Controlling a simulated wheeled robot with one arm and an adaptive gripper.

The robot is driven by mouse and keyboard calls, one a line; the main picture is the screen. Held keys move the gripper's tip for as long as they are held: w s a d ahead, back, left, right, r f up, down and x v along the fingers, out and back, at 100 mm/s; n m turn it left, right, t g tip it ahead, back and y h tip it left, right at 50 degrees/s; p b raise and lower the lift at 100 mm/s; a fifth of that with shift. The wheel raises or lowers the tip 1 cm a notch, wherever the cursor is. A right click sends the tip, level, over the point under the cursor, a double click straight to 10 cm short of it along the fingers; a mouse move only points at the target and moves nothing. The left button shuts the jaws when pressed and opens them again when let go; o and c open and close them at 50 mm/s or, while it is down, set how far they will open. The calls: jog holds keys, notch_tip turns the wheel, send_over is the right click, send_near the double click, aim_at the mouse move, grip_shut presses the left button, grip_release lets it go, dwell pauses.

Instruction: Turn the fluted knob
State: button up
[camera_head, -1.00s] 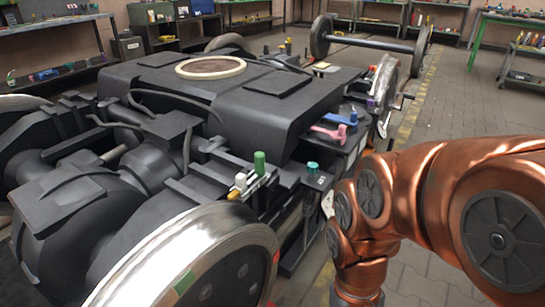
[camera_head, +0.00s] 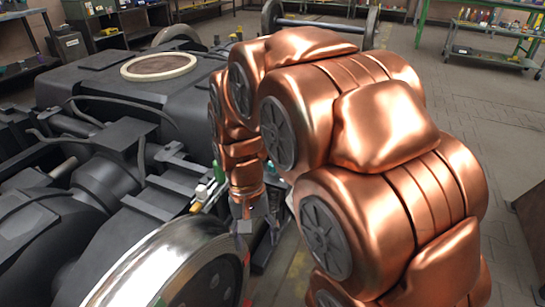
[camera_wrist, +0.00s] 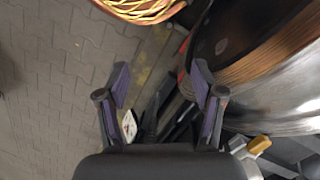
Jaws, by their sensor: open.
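No fluted knob can be made out now. A small teal knob on a box at the bogie's near side, seen in the earlier head view, is now behind my arm. My gripper (camera_head: 247,222) points down beside the bogie (camera_head: 90,75), just right of the shiny wheel (camera_head: 170,262). In the wrist view my gripper (camera_wrist: 160,82) has its two purple-padded fingers apart, with nothing between them but dark bogie parts and floor. A green cylinder (camera_head: 216,170) and a white-topped piece (camera_head: 201,192) stand left of my gripper.
In the wrist view the wheel (camera_wrist: 275,70) is close on the right, and a yellow-tipped part (camera_wrist: 258,145) is at lower right. A white tag (camera_wrist: 129,125) shows near the left finger. Paved floor (camera_wrist: 50,70) lies open to the left. Shelves (camera_head: 110,20) stand at the back.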

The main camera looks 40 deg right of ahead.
jog(key=w+d+r+m+t+p, duration=0.1)
jog(key=w+d+m+p, duration=0.15)
jog(key=w+d, duration=0.35)
jog(key=w+d+r+m+p, duration=0.15)
jog(key=w+d+m, duration=0.25)
jog(key=w, duration=0.5)
jog(key=m+t+p, duration=0.2)
jog(key=m+p, duration=0.5)
jog(key=m, duration=0.1)
send_over(273, 163)
jog(key=f, duration=0.3)
jog(key=shift+s+a, duration=0.2)
jog(key=shift+s, duration=0.05)
jog(key=shift+w+d+f+m, duration=0.2)
jog(key=shift+w+d+m, duration=0.05)
jog(key=shift+d+m, duration=0.1)
jog(key=shift+f+b, duration=0.5)
jog(key=shift+f, duration=3.4)
jog(key=shift+c, duration=0.3)
jog(key=c, duration=1.1)
jog(key=shift+a, duration=0.1)
